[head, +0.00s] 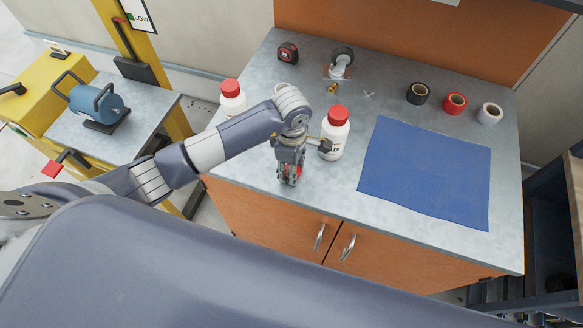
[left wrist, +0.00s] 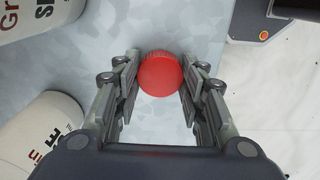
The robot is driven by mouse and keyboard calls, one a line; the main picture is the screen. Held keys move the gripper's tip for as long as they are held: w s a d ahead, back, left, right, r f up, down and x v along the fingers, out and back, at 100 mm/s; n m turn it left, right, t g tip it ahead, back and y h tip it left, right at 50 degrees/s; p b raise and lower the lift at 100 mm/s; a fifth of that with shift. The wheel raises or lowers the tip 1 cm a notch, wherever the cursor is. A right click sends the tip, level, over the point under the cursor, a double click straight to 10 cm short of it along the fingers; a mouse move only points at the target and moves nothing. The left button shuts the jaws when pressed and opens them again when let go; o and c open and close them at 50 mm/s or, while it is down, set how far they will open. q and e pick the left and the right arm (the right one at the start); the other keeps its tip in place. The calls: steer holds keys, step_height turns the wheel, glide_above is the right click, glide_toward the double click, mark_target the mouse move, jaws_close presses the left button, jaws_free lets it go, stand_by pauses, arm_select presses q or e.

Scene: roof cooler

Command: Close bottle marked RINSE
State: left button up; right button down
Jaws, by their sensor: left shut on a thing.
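My left gripper (head: 290,180) points down over the front of the grey counter, its fingers shut on a red round cap (left wrist: 161,74). The cap shows between the fingertips in the left wrist view, low over or at the counter surface; I cannot tell which. A white bottle with a red cap (head: 335,134) stands just right of the gripper. Another red-capped white bottle (head: 232,98) stands at the counter's left edge. The left wrist view shows parts of two white bottles with partial dark lettering, upper left (left wrist: 40,12) and lower left (left wrist: 42,135). No full RINSE label is readable.
A blue mat (head: 425,170) lies on the right of the counter. Tape rolls (head: 454,103) stand behind it. A tape measure (head: 287,52) and a caster wheel (head: 341,60) sit at the back. A yellow-framed bench (head: 70,130) with a blue machine is at left.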

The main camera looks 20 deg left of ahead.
arm_select(q)
steer(key=shift+w+r, duration=0.1)
steer(key=shift+r, duration=0.2)
step_height(320, 180, up, 2)
steer(key=shift+r+b, duration=0.2)
steer(key=shift+b, duration=0.85)
steer(key=s+d+b, duration=0.1)
steer(key=s+b, duration=0.1)
steer(key=s, duration=0.6)
steer(key=s+d+r+b, duration=0.1)
steer(key=s+d+b, duration=0.1)
steer(key=s, duration=0.6)
steer(key=shift+r, duration=0.3)
steer(key=shift+w, duration=0.1)
steer(key=w+a+r+m, duration=0.7)
steer(key=r+m, duration=0.3)
steer(key=m, duration=0.7)
steer(key=shift+w+a+m, duration=0.25)
steer(key=shift+a+m, duration=0.05)
steer(key=shift+a, duration=0.5)
